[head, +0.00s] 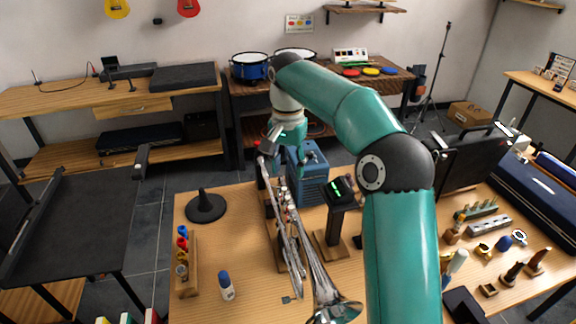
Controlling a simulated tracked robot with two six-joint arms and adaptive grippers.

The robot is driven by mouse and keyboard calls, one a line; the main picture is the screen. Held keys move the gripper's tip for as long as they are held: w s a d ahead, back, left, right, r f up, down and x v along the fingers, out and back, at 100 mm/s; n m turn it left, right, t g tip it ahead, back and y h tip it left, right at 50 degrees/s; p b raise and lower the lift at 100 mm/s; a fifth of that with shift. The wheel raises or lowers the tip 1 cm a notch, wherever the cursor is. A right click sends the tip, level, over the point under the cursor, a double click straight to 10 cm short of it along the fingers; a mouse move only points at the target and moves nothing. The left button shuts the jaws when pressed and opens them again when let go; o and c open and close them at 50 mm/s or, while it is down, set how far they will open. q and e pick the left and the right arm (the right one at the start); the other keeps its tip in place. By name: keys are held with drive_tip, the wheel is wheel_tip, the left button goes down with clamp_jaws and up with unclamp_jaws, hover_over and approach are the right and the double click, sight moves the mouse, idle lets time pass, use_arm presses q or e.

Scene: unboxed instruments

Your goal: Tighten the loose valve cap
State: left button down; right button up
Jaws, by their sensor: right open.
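A silver trumpet-like brass instrument (296,245) lies lengthwise on a wooden stand on the middle table, its bell toward the front edge. Its valves (285,198) stand near its middle; the caps are too small to tell which one is loose. My right gripper (285,152) is open and empty. It hangs over the far end of the instrument, beyond the valves in the picture; I cannot tell whether it touches anything. My right arm crosses the view from the lower right. My left gripper is not in view.
A blue-grey box (308,175) stands close behind the instrument. A black device with a green display (340,192) stands to its right. A black cone stand (205,205), a rack of coloured pieces (184,262) and a small bottle (226,286) are to the left, with bare wood between.

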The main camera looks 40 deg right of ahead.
wheel_tip(320, 180, up, 5)
drive_tip(key=n+b, duration=0.2)
drive_tip(key=n, duration=0.4)
hover_over(288, 197)
wheel_tip(288, 197, down, 15)
drive_tip(key=b, duration=0.6)
drive_tip(key=shift+f, duration=0.2)
drive_tip(key=shift+f+b, duration=0.35)
drive_tip(key=shift+f, duration=0.35)
